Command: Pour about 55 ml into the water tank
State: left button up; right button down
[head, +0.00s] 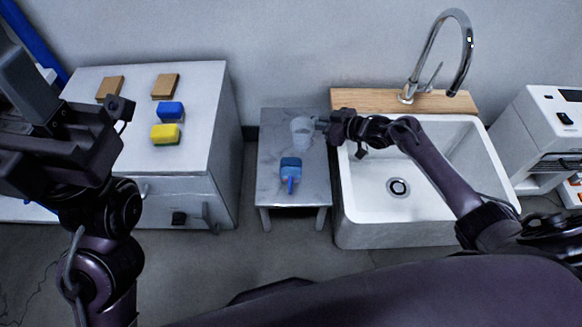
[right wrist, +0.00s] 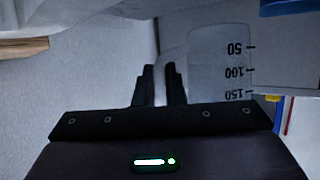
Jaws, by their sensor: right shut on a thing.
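A clear measuring beaker (head: 301,138) is over the far right part of the small grey table. My right gripper (head: 324,124) is shut on its side, seemingly at the handle. In the right wrist view the beaker (right wrist: 218,62) shows 50, 100 and 150 marks upside down. It looks roughly upright in the head view; its water level cannot be made out. A blue item with a spout-like end (head: 290,168), possibly the water tank, sits on the table in front of the beaker. My left gripper (head: 118,110) is over the left cabinet, its jaws unclear.
The small table (head: 270,190) stands between a white cabinet (head: 205,95) and a white sink (head: 440,200) with a tall faucet (head: 468,55). Blue (head: 170,110) and yellow (head: 165,132) sponges and two brown blocks (head: 165,86) lie on the cabinet. A white machine (head: 545,125) stands right.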

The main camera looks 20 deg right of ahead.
jog(key=d, duration=0.5)
jog(key=shift+d+f, duration=0.2)
jog(key=shift+d, duration=0.1)
